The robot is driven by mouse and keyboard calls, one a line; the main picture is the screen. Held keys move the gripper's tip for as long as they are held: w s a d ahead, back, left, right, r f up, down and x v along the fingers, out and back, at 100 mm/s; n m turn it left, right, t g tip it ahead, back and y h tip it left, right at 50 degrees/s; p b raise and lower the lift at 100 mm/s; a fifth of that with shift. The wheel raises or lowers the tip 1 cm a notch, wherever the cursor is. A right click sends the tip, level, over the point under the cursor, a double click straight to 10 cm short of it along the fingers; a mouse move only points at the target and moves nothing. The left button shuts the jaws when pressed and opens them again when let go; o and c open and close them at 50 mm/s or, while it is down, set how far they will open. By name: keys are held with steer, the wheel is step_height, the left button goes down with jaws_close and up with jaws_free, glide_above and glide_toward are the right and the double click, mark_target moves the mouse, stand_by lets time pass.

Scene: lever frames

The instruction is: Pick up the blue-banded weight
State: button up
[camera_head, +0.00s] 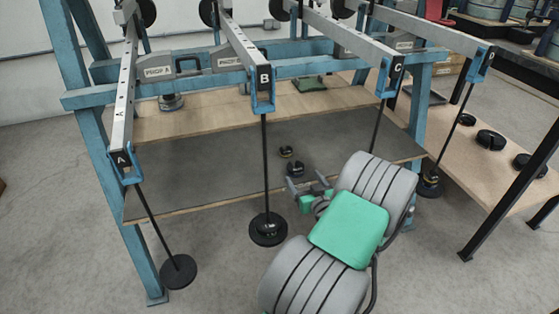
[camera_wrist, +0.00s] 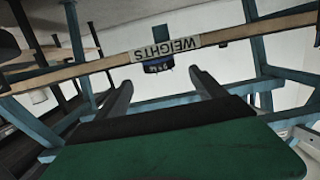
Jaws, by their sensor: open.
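In the wrist view, which is upside down, a small dark weight with a blue band (camera_wrist: 158,66) sits at the shelf edge beside the WEIGHTS label. It lies between the lines of my two fingers and beyond their tips. My gripper (camera_wrist: 161,80) is open and empty, its fingers apart.
The blue frame carries beams A to D, with hanging rods. The rod under B ends in a dark disc (camera_head: 268,229) left of my gripper; a disc under A (camera_head: 178,271) hangs farther left. The wooden shelf (camera_head: 220,118) is above. Dark discs (camera_head: 490,140) lie on the right-hand table.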

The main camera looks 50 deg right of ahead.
mark_target(297, 168)
steer(key=b+x, duration=0.2)
steer(key=x, duration=0.6)
steer(key=shift+w+d+f, duration=0.1)
steer(key=shift+d, duration=0.1)
steer(key=c, duration=1.7)
